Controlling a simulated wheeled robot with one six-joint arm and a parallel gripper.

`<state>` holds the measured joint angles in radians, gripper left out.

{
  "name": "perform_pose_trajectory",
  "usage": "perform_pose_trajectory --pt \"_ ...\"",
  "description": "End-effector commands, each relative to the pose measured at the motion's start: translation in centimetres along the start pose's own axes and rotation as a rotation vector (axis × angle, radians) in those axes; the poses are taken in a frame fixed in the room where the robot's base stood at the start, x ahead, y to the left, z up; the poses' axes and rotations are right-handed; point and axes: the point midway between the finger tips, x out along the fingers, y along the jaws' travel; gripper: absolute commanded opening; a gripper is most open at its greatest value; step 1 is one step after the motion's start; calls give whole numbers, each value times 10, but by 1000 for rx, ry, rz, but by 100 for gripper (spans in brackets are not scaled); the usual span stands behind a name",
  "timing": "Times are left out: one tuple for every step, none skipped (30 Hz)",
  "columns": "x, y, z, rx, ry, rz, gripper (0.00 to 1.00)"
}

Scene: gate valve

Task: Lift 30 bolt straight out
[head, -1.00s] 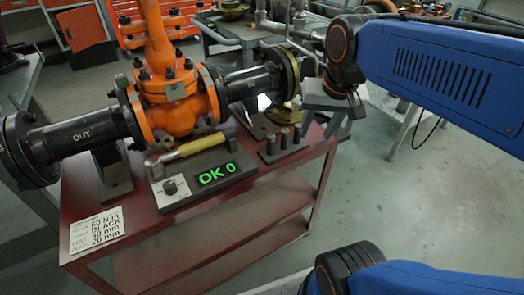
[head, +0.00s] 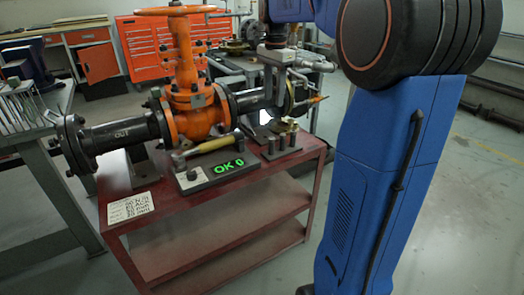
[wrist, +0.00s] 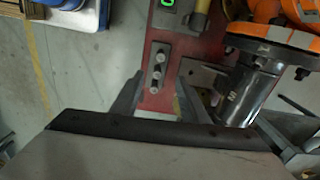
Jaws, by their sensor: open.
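A dark rack (head: 284,152) on the right part of the red cart holds upright grey bolts (head: 271,146) in a row. In the wrist view three round bolt heads (wrist: 157,70) show along the rack (wrist: 164,46). I cannot read which one is the 30 bolt. My gripper (head: 276,98) points down above the rack, apart from the bolts. In the wrist view my gripper (wrist: 159,77) is open and empty, its fingers on either side of the view of the row.
A printed card (head: 132,206) is at the front left. A brass fitting (head: 312,100) is close right of my gripper.

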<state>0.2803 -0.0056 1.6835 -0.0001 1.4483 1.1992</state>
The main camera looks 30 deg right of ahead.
Motion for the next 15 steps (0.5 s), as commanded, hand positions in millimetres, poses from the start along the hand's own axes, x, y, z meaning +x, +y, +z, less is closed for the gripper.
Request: perform_pose_trajectory --pt "0 -5 -5 24 -3 7 41" --pt "0 -7 -7 35 -3 10 41" --pt "0 -8 -9 47 -4 12 41" --pt "1 -9 -10 53 -5 14 41" --pt "2 -10 -10 56 -5 15 41" --pt "5 -10 -11 59 -6 17 41" --pt "8 -10 -11 60 -6 17 41" --pt "12 -10 -11 60 -6 17 41" --pt "17 -10 -10 60 -6 17 41" --pt "23 -9 -10 59 -6 18 41" --pt "28 -9 -10 59 -6 18 41" --pt "35 -9 -10 59 -6 18 41" --pt "41 -9 -10 59 -7 18 41" --pt "46 -9 -10 58 -6 17 41" --pt "53 -8 -10 58 -6 18 41"
